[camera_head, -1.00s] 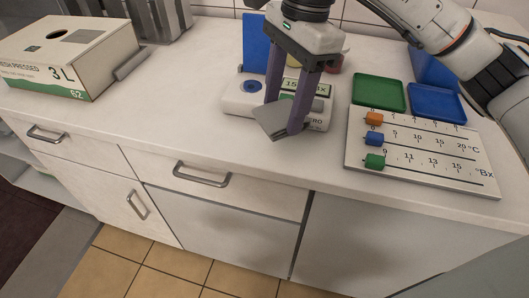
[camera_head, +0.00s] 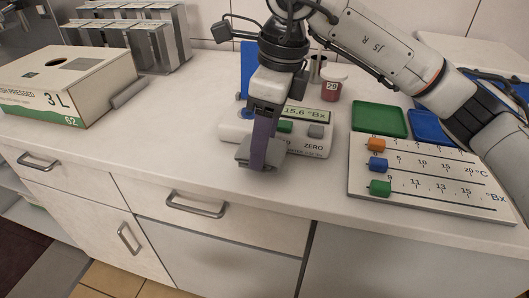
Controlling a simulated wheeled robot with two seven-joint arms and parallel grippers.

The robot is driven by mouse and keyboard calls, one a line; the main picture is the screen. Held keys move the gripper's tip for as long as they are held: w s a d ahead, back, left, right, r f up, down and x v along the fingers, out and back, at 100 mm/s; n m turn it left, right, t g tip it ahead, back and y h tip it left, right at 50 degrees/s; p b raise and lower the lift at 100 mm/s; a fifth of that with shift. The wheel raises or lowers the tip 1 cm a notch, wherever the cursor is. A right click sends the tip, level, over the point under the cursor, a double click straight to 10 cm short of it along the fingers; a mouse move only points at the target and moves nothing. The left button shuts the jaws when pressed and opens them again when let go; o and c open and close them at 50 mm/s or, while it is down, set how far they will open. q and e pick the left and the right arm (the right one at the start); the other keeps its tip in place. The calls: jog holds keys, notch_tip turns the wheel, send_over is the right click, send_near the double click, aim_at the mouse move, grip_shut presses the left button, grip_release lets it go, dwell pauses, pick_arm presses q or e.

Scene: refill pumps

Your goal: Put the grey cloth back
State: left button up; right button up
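The grey cloth (camera_head: 244,154) is a small folded grey piece at the fingertips of my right gripper (camera_head: 262,160). The arm comes in from the right, and the gripper points down with its dark purple fingers seen nearly edge-on, shut on the cloth. The cloth is in front of the left part of the white meter (camera_head: 312,146), whose display reads 15.6 °Bx. I cannot tell whether the cloth touches the counter (camera_head: 190,135). The gripper hides part of the meter. My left gripper is not in view.
A slider board (camera_head: 430,200) with orange, blue and green knobs lies at right, below a green tray (camera_head: 379,119) and a blue tray (camera_head: 432,127). A red-labelled jar (camera_head: 331,88) stands behind the meter. A 3 L box (camera_head: 70,85) stands at left. The counter between is clear.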

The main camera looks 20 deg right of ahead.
aim_at(275, 149)
jog(key=shift+f, duration=1.5)
jog(key=shift+f, duration=0.1)
jog(key=o, duration=1)
jog(key=r, duration=0.4)
jog(key=d+r, duration=0.1)
jog(key=r, duration=0.3)
jog(key=s+r, duration=0.1)
jog(key=r, duration=0.3)
jog(key=shift+d+p, duration=0.3)
jog(key=shift+p, duration=0.1)
